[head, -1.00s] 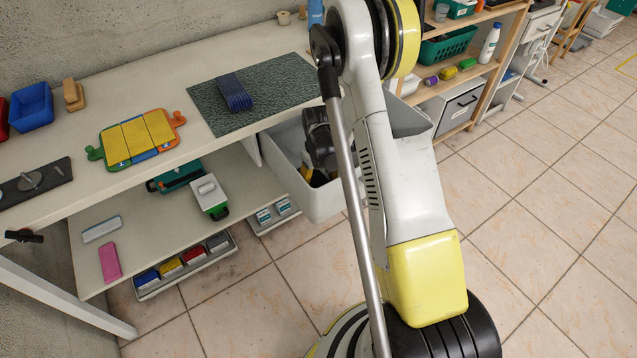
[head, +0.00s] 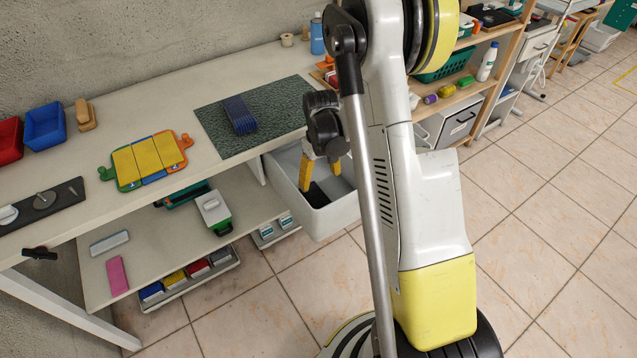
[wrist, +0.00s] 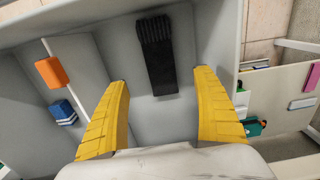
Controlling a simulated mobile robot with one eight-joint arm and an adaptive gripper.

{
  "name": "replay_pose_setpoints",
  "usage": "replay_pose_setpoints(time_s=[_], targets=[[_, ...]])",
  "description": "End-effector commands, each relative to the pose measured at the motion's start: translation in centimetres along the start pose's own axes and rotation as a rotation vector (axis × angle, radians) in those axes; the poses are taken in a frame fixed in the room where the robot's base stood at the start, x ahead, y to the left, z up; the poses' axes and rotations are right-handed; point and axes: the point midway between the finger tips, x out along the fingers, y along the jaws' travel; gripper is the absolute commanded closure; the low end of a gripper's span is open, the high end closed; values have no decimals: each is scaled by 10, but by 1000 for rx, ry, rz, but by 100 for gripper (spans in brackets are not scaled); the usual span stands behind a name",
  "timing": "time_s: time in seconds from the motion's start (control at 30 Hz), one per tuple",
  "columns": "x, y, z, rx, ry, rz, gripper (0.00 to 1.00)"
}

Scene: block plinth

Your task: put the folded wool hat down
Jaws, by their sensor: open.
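A black, ribbed, folded piece that looks like the wool hat (wrist: 157,55) lies on the floor of the grey bin (head: 341,213). It also shows as a dark patch inside the bin in the head view (head: 317,196). My gripper (wrist: 160,80) is open, with its yellow fingers spread to either side of the hat's near end in the wrist view. No finger visibly grips the hat. In the head view my gripper (head: 320,175) points down into the bin, its tips partly above the bin's floor.
A navy ribbed folded item (head: 239,114) lies on the dark green mat (head: 282,108) on the bench. In the wrist view an orange block (wrist: 51,72) and a blue-and-white block (wrist: 63,112) lie left of the hat. The bin's walls surround my gripper.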

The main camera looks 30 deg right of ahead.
Motion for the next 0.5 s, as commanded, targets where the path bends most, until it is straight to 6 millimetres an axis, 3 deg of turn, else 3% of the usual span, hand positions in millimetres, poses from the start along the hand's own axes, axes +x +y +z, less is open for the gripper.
replay_pose_setpoints(time_s=[0.17,0.33,0.5], targets=[[-39,-13,2,0,41,13,21],[-114,-45,16,3,143,37,21],[-179,-81,47,10,265,51,21]])
